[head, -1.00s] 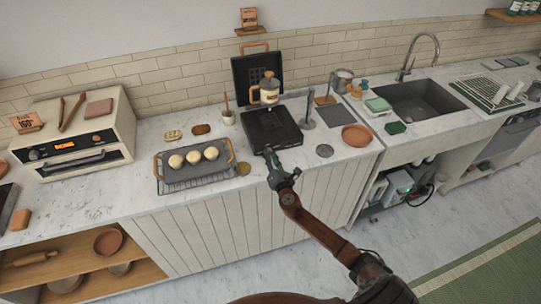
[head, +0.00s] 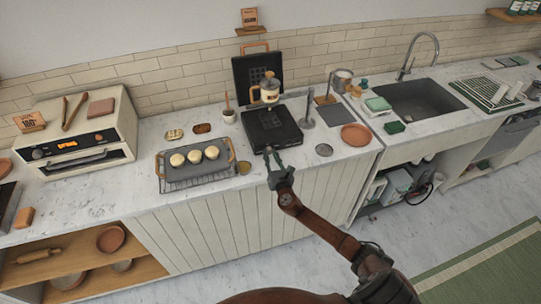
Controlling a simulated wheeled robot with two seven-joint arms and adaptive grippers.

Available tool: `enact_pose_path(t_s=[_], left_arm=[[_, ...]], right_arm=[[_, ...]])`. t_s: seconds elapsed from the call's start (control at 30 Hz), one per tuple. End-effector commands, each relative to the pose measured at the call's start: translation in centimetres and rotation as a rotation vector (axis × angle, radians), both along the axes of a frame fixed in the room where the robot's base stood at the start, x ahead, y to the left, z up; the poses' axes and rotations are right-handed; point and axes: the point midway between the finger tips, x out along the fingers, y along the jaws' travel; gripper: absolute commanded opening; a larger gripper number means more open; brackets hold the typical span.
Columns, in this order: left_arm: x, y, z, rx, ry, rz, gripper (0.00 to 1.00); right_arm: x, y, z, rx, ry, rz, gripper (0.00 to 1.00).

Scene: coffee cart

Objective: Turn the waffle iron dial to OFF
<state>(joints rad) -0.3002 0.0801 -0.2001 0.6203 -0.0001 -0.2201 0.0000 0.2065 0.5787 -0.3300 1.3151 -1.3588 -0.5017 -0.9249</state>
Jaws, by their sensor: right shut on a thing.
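The black waffle iron (head: 286,131) stands open on the marble counter, its lid (head: 243,79) raised at the back with a tan handle. My right gripper (head: 271,152) reaches up to the front edge of its base. Its fingers are shut on the small waffle iron dial there. The fingers cover the dial, so its marking and setting cannot be read. My left gripper is not in view.
A French press (head: 268,91) shows in front of the raised lid. A tray with round buns (head: 194,176) is left of the iron. A grey tamper-like stand (head: 309,121), a dark disc (head: 324,150) and a terracotta plate (head: 356,135) are to its right.

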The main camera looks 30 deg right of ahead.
Motion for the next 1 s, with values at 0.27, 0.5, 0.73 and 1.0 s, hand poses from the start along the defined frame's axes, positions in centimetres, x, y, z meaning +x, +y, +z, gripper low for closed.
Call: enact_pose_path(t_s=[0.27,0.5,0.73,1.0], left_arm=[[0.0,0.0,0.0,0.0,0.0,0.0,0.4],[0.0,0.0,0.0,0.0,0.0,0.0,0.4],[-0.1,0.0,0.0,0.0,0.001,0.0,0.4],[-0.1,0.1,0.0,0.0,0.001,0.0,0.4]], right_arm=[[-0.1,0.2,-0.4,0.001,0.005,0.004,0.22],[0.0,0.1,-0.2,0.001,0.002,0.003,0.38],[0.0,0.0,-0.1,0.0,0.002,0.001,0.38],[-2.5,0.7,-0.2,0.004,0.003,0.002,0.38]])
